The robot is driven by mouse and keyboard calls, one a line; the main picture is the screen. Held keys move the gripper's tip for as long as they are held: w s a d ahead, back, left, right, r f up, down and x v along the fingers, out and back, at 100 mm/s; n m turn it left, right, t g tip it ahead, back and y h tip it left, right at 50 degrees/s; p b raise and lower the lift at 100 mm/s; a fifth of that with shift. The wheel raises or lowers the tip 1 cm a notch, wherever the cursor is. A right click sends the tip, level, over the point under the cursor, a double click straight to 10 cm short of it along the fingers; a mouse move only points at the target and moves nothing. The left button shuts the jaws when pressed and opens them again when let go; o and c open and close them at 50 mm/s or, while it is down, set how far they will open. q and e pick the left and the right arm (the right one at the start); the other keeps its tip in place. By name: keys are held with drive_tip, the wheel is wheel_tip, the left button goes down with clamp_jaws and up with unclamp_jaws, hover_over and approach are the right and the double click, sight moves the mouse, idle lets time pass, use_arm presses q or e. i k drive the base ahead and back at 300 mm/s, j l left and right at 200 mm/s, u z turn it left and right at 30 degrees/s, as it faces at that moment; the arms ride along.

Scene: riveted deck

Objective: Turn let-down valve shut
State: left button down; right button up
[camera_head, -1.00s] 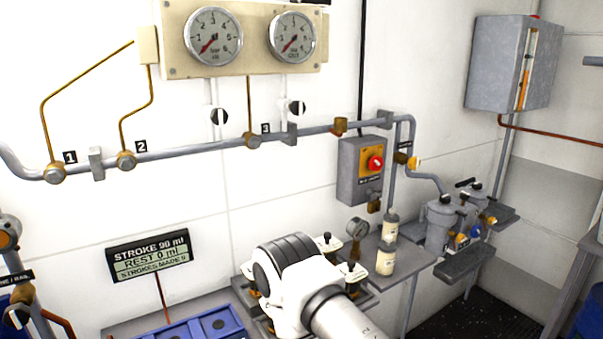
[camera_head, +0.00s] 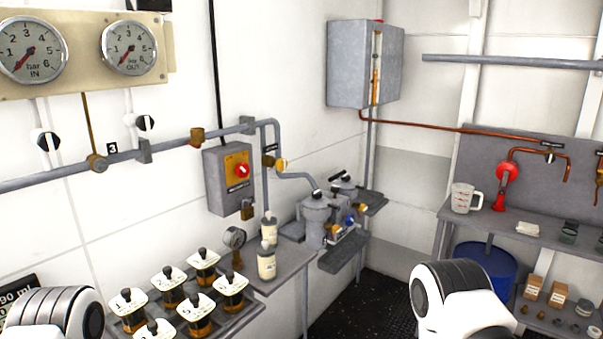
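I cannot tell which fitting is the let-down valve, as the small labels are not readable. A brass valve with a yellow-orange knob (camera_head: 280,163) sits on the grey wall pipe, beside a small black label. Another brass fitting (camera_head: 600,172) is cut by the right edge. White and dark links of my arms show at the bottom left and bottom right. Neither gripper is in view, and none of these fittings is being touched.
Two dials are on a beige panel (camera_head: 85,85). A grey box with a red knob (camera_head: 242,170) hangs below the pipe. Several black-topped bottles (camera_head: 203,265) stand at the front. A measuring jug (camera_head: 463,198) stands on the right bench (camera_head: 440,215); dark floor (camera_head: 370,300) lies between.

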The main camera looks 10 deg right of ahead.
sight(281, 163)
drive_tip(key=i+l+u, duration=0.15)
drive_tip(key=l+u, duration=0.15)
drive_tip(key=i+l+u, duration=0.1)
drive_tip(key=l+u, duration=0.2)
drive_tip(key=i+l+u, duration=0.1)
drive_tip(key=l+u, duration=0.55)
drive_tip(key=i+l, duration=0.05)
